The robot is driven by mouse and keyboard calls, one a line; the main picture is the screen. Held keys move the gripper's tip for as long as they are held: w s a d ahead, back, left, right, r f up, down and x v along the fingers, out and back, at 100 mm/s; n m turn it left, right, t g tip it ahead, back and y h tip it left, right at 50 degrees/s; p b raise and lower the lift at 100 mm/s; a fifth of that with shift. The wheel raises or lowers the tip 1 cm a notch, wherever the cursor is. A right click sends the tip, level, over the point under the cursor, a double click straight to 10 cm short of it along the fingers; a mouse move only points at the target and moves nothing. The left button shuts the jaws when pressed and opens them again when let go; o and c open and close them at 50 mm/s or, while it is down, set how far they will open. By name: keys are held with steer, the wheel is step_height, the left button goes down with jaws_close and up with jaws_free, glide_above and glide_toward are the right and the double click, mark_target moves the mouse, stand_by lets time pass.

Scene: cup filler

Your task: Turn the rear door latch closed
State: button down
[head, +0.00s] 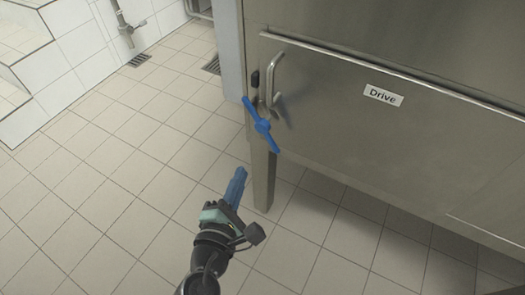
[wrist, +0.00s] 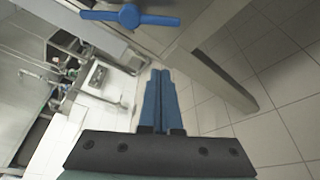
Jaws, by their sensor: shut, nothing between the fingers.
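The rear door latch is a blue two-armed handle (head: 262,125) at the left edge of the steel door (head: 350,120) labelled "Drive". It slants from upper left to lower right in the head view. In the wrist view the blue latch (wrist: 130,17) is near the top, beyond the fingertips. My gripper (head: 238,172) is below and left of the latch, apart from it. Its blue fingers are together and hold nothing, as the wrist view (wrist: 159,72) also shows.
A curved metal door handle (head: 272,80) stands just above the latch. A steel leg (head: 263,175) of the machine stands below it. The tiled floor (head: 110,160) to the left is clear. A white tiled wall (head: 75,50) with a pipe is at the back left.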

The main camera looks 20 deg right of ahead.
mark_target(273, 144)
steer(key=b+x, duration=0.3)
steer(key=x, duration=0.6)
steer(key=shift+s+d+r, duration=0.45)
steer(key=shift+s+r, duration=0.1)
steer(key=shift+s, duration=0.2)
steer(key=shift+s+d+r, duration=0.45)
steer(key=shift+s+r, duration=0.05)
steer(key=shift+s, duration=0.3)
